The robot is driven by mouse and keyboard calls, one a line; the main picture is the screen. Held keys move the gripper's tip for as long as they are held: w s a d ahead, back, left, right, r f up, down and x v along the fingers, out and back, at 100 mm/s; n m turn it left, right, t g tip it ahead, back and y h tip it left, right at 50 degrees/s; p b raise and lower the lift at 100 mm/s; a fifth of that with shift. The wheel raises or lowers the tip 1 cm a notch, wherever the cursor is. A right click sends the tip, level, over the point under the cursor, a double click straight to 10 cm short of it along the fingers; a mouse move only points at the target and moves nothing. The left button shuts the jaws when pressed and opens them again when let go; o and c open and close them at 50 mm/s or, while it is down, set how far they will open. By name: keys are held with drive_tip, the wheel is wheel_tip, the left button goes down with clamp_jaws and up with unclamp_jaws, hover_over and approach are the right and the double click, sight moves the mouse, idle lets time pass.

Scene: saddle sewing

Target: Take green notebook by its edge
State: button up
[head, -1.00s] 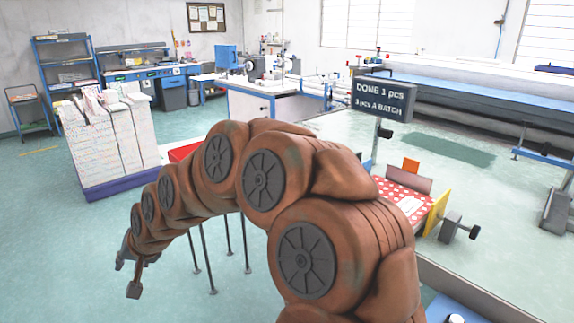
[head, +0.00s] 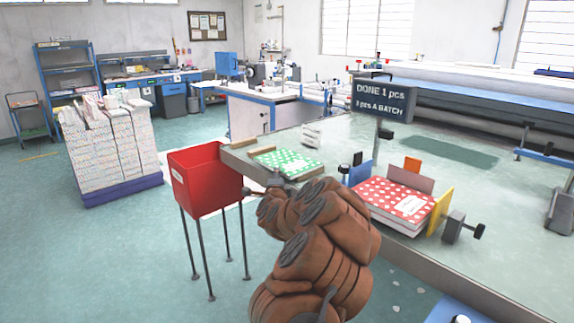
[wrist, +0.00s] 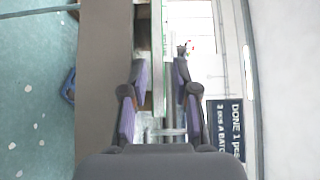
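The green notebook with white dots (head: 290,161) lies flat in a shallow tray (head: 238,160) at the left end of the table. My gripper (head: 262,187) is at the near side of this tray, partly hidden behind my arm in the head view. In the wrist view my gripper (wrist: 160,78) is open, with its two purple-padded fingers apart. A thin upright strip with a green edge, seemingly the notebook's edge (wrist: 164,50), shows between and beyond the fingers. I cannot tell whether the fingers touch it.
A red bin on thin legs (head: 205,180) stands just left of the tray. A red dotted book (head: 393,205) sits in a clamp fixture at the right. The sign (head: 383,100) stands behind. A small white stack (head: 312,134) is beyond the tray.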

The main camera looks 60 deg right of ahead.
sight(287, 162)
drive_tip(key=shift+w+p+x, duration=0.25)
drive_tip(key=shift+p+x, duration=0.9)
drive_tip(key=shift+x, duration=2.7)
drive_tip(key=shift+a+f, duration=0.1)
drive_tip(key=shift+a, duration=0.05)
clamp_jaws()
